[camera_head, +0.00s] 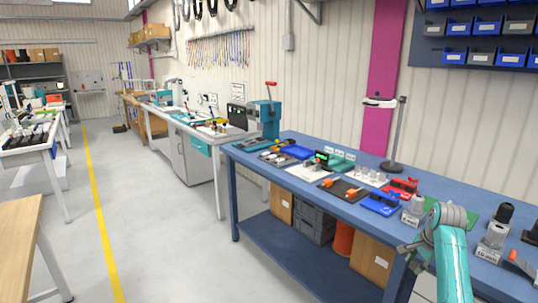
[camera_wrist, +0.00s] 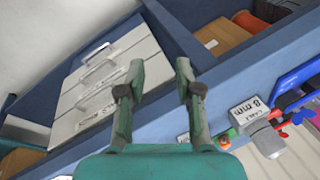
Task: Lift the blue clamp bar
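A blue clamp fixture (camera_head: 381,204) with small red parts lies on the blue workbench, left of my arm in the head view. In the wrist view a blue bar (camera_wrist: 296,78) shows at the right edge, partly cut off, with red and dark parts beside it. I cannot tell for certain that it is the clamp bar. My gripper (camera_wrist: 159,75) is open, its two fingers apart with nothing between them. It hangs by the bench's front edge, to the left of the blue bar in the wrist view and apart from it.
A grey block labelled 8 mm (camera_wrist: 248,111) stands between my gripper and the blue bar. A red clamp (camera_head: 402,187) sits behind the blue fixture. A white drawer unit (camera_wrist: 110,85) shows below the bench edge. A lamp stand (camera_head: 396,140) rises at the back.

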